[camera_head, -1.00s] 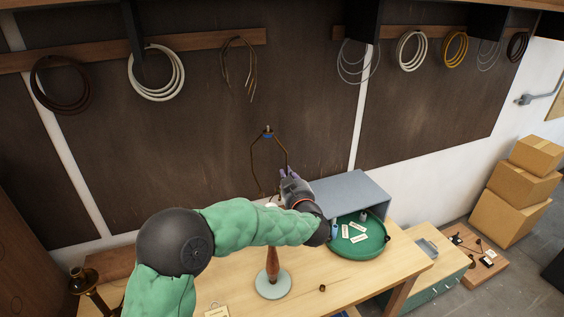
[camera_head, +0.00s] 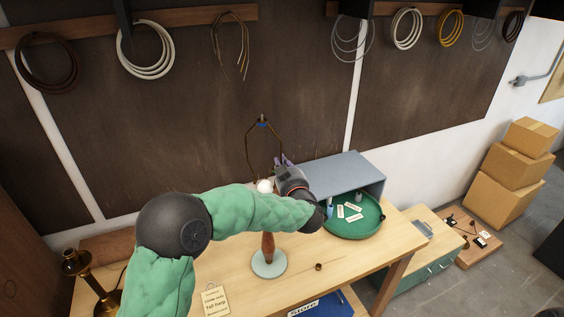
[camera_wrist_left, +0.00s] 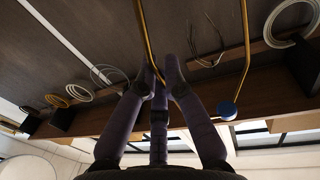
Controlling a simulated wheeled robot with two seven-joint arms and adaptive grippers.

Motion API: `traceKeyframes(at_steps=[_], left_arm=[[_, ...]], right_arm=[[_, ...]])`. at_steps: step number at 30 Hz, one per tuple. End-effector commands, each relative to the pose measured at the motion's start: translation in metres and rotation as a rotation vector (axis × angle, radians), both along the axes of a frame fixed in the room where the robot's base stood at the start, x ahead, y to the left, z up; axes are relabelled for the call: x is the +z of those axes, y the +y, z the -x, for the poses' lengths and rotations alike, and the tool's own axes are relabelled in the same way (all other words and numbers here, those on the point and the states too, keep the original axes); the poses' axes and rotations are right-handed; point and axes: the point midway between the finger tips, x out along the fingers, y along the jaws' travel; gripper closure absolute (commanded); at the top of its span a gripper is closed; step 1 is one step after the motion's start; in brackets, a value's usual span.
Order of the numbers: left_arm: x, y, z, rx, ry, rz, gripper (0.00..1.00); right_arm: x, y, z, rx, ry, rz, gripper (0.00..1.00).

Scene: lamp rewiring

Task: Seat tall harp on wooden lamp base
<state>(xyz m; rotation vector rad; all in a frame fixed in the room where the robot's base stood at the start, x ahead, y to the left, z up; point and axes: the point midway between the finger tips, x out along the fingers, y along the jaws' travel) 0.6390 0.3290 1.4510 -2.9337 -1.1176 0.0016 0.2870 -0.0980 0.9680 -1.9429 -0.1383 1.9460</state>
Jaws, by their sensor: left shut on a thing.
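The tall harp (camera_head: 248,148) is a thin brass loop with a blue piece at its top. It stands roughly upright above the wooden lamp base (camera_head: 268,246), which has a turned brown stem on a pale round foot. A white bulb (camera_head: 265,186) tops the lamp, near the harp's lower end. My left gripper (camera_head: 281,161) is shut on the harp's right side. In the left wrist view, the brass wire (camera_wrist_left: 148,42) runs between my fingertips (camera_wrist_left: 158,75). My forearm hides part of the lamp stem, and the harp's lower ends are not clear. My right gripper is out of view.
A green round tray (camera_head: 352,224) with labels sits right of the lamp, by a grey-blue open box (camera_head: 345,168). A small brown ring (camera_head: 319,266) and a paper note (camera_head: 215,300) lie on the bench. A brass candlestick-like lamp (camera_head: 88,275) stands at left.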

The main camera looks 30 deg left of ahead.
Motion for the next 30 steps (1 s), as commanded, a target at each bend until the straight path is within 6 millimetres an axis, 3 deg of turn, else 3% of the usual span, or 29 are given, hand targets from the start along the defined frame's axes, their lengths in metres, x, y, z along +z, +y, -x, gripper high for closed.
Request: traceKeyframes(at_steps=[30], left_arm=[[-0.072,0.0,0.0,0.0,-0.001,-0.001,1.0]], right_arm=[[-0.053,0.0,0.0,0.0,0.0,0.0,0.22]])
